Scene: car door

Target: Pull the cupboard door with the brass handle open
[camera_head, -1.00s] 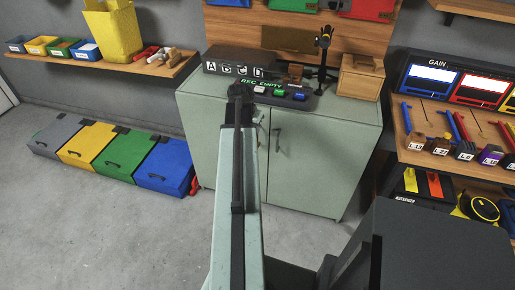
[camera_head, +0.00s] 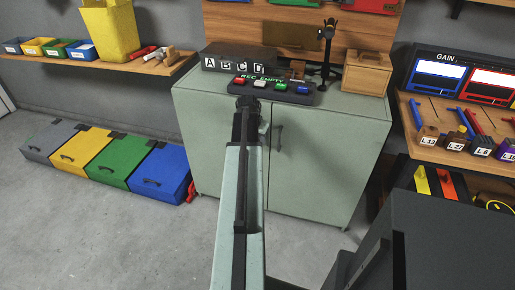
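The pale green cupboard (camera_head: 315,170) stands against the back wall with two doors side by side. The right door (camera_head: 318,185) looks shut and has a dark-looking upright handle (camera_head: 277,139) near the middle seam. My arm covers much of the left door (camera_head: 205,150) and the seam area. No handle shows clearly as brass from here. My gripper (camera_head: 247,104) is at the far end of my arm, in front of the cupboard's upper front, just below the button panel in the picture. Its fingers are too small and dark to tell open from shut, or whether it touches anything.
A button panel (camera_head: 272,90), a lettered box (camera_head: 238,59) and a wooden box (camera_head: 367,73) stand on the cupboard top. Coloured bins (camera_head: 120,160) line the floor at left. A tool shelf (camera_head: 440,135) stands at right. Floor before the cupboard is clear.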

